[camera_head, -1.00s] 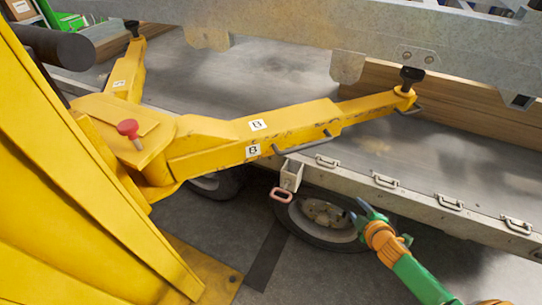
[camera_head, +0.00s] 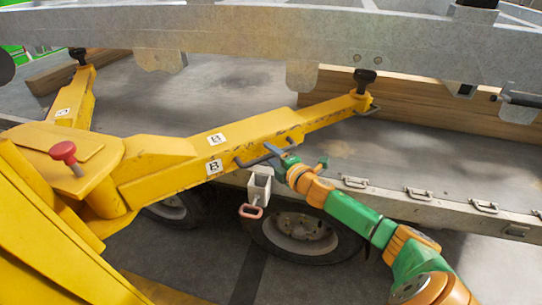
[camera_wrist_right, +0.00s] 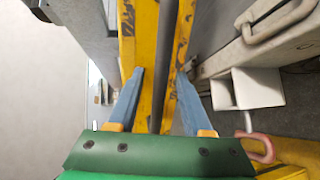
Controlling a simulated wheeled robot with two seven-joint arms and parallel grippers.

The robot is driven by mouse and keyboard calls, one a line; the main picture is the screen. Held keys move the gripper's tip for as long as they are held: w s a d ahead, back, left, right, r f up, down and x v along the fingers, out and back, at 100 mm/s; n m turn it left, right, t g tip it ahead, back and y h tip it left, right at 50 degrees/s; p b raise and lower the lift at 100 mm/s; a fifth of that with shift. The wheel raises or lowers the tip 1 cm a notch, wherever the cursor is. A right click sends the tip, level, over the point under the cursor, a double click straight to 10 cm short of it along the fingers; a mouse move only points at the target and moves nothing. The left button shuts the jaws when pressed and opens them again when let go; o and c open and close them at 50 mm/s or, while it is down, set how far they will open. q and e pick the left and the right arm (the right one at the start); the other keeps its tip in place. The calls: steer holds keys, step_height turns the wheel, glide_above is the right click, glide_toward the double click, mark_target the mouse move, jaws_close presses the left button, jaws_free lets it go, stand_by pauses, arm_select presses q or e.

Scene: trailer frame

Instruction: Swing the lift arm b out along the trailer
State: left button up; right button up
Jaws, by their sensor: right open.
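Lift arm b (camera_head: 255,130) is a worn yellow beam with two white B labels, reaching from the yellow post towards the upper right over the trailer (camera_head: 385,150). Its black pad (camera_head: 365,78) stands at the far end. A grey bar handle (camera_head: 250,161) runs along its near side. My right gripper (camera_head: 281,154) is at the right end of this handle. In the right wrist view, its two blue fingers (camera_wrist_right: 160,82) are apart, with yellow metal of the arm (camera_wrist_right: 145,45) ahead of them. I cannot tell whether they touch the handle. My left gripper is not in view.
A grey metal frame (camera_head: 230,30) spans above the arm. A red-knobbed pin (camera_head: 64,153) stands on the yellow hub. A white bracket with a pink handle (camera_head: 251,211) hangs beside the trailer wheel (camera_head: 300,232). Latches (camera_head: 420,194) line the trailer's edge.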

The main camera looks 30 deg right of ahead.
jaws_close()
stand_by(1.4)
